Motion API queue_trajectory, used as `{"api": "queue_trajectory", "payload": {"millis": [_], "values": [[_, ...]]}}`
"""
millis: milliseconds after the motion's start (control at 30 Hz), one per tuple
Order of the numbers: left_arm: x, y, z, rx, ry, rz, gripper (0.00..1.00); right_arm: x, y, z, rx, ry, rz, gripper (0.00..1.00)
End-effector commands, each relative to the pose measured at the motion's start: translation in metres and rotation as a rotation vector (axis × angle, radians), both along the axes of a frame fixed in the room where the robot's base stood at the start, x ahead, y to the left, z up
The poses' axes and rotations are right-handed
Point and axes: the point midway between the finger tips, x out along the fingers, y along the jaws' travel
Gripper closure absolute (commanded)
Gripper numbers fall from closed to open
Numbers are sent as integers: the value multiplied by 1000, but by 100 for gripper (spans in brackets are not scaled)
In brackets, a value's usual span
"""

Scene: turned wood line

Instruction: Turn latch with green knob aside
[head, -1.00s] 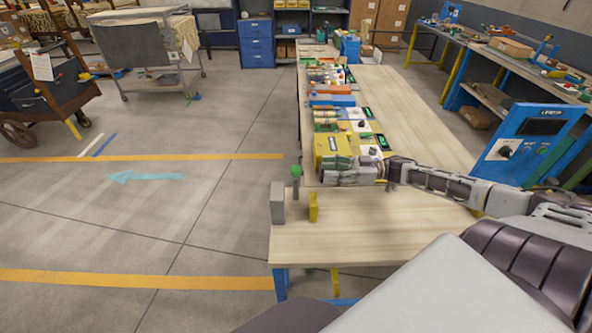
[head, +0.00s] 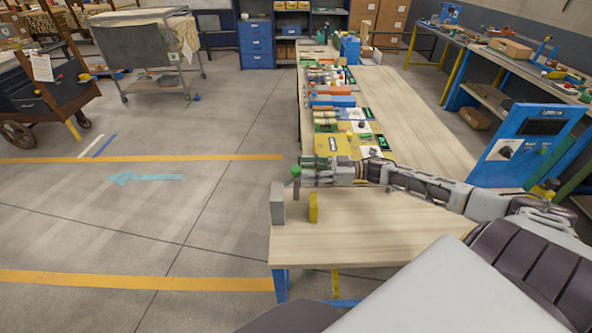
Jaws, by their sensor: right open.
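The latch's green knob (head: 296,170) sits on top of a short grey upright near the left edge of the wooden table. A grey block (head: 277,203) stands to its left and a yellow block (head: 313,207) to its lower right. My right gripper (head: 306,164), with green fingertips, is open and reaches in from the right, its tips right beside the knob. I cannot tell whether they touch it. The rest of the latch is too small to make out. My left gripper is out of view.
A row of coloured bins and panels (head: 335,146) runs along the table's left side beyond my gripper. A blue control panel (head: 526,140) stands at the right.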

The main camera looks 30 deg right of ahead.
Motion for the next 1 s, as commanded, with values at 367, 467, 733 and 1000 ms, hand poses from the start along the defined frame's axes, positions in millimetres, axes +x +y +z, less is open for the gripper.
{"api": "queue_trajectory", "payload": {"millis": [367, 467, 733, 1000], "values": [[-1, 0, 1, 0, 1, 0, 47, 15, 23, 1, 1, -2, 0, 48], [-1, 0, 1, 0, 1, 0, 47, 18, 28, 1, 2, -1, -1, 48], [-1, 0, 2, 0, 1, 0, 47, 22, 35, 0, 1, 1, 1, 48], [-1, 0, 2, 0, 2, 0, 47, 22, 35, 0, 0, 0, 0, 48]]}}
